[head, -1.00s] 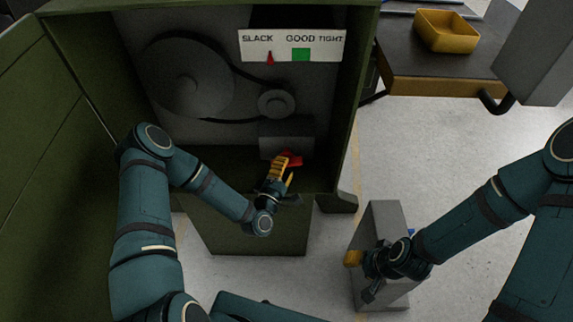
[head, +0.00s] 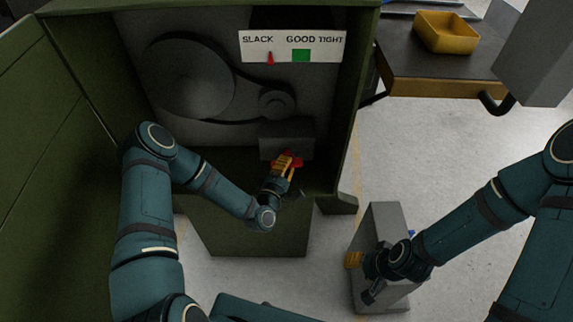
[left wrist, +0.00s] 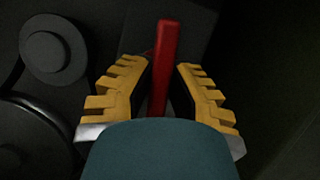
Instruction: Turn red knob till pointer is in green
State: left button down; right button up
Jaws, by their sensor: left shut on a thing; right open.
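The red knob (head: 298,160) sticks out from a grey block low inside the green cabinet. In the left wrist view it is a red bar (left wrist: 167,55) between the two yellow fingers. My left gripper (head: 284,165) is shut on the knob; its fingers hide part of it. The scale plate (head: 325,47) reads SLACK, GOOD and TIGHT. The red pointer (head: 270,58) stands under SLACK, left of the green patch (head: 301,55). My right gripper (head: 354,260) is open, low beside a grey box, away from the knob.
A large pulley (head: 190,80) and a small pulley (head: 277,102) with a belt sit behind the knob. The cabinet's side wall (head: 350,110) is close on the right. The grey box (head: 383,222) stands on the floor. A yellow tray (head: 446,32) is on the bench.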

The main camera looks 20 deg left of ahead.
pick_arm(q)
jog(key=shift+r, duration=0.1)
jog(key=m+g+p, duration=0.1)
jog(key=m, duration=0.2)
jog(key=shift+w+r, duration=0.1)
jog(key=m+g+p, duration=0.1)
jog(key=m, duration=0.1)
jog(key=shift+m+y, duration=0.3)
jog(key=shift+m, duration=0.1)
jog(key=m+g+p, duration=0.1)
jog(key=m, duration=0.1)
jog(key=shift+m+y, duration=0.4)
jog(key=shift+d+m+g+y+p, duration=0.1)
jog(key=shift+m+g+y+p, duration=0.4)
jog(key=shift+m, duration=0.5)
jog(key=shift+m+g+y, duration=0.5)
jog(key=shift+m+y, duration=0.3)
jog(key=shift+m, duration=0.4)
jog(key=shift+m+g+y, duration=0.3)
jog(key=shift+m+y, duration=0.6)
jog(key=shift+m, duration=0.2)
